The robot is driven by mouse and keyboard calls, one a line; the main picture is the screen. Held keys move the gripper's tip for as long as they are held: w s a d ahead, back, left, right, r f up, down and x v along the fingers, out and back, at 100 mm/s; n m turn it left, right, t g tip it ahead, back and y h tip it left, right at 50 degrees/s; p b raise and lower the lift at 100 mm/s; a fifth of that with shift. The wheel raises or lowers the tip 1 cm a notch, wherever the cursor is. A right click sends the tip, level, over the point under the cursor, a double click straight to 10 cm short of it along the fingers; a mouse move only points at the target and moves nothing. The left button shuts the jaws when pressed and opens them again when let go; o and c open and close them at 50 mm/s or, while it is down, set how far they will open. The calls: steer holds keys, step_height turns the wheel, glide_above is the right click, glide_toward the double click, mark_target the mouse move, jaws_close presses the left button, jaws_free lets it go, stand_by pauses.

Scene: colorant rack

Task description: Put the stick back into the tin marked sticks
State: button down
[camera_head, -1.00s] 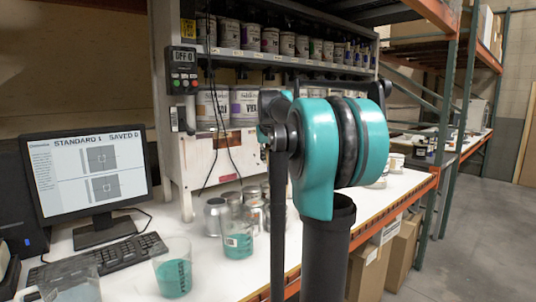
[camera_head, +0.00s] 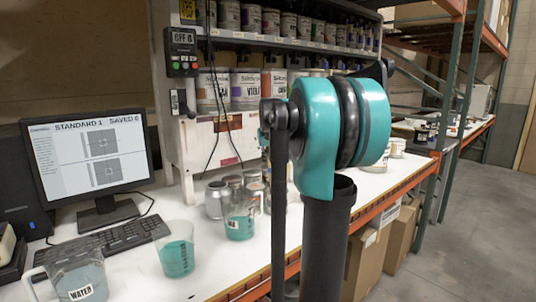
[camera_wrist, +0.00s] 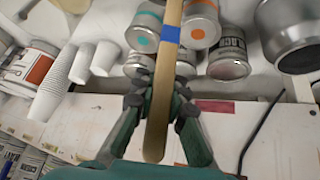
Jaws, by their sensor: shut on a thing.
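In the wrist view, my gripper (camera_wrist: 160,96) is shut on a flat wooden stick (camera_wrist: 163,72) with a band of blue tape on it. One end of the stick reaches past the fingers toward the bottom; the other leaves the top of the picture. Several metal tins, such as one with an orange dot (camera_wrist: 200,24), lie in view beyond the fingers. I cannot make out a tin marked sticks in either view. In the head view my gripper and the stick are hidden behind my teal arm.
On the white bench stand a jug marked water (camera_head: 80,276), a beaker of teal liquid (camera_head: 176,250), a second beaker (camera_head: 239,222), a keyboard (camera_head: 110,242) and a monitor (camera_head: 90,165). A paint-can rack (camera_head: 195,140) rises behind. Stacked white cups (camera_wrist: 55,85) show in the wrist view.

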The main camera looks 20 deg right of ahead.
steer(key=shift+s+d+f, duration=0.1)
steer(key=shift+s+f, duration=0.05)
steer(key=shift+f, duration=0.75)
steer(key=shift+s+f, duration=0.1)
steer(key=shift+f, duration=0.8)
steer(key=c, duration=1.5)
jaws_free()
steer(key=shift+o, duration=0.2)
steer(key=v, duration=1.2)
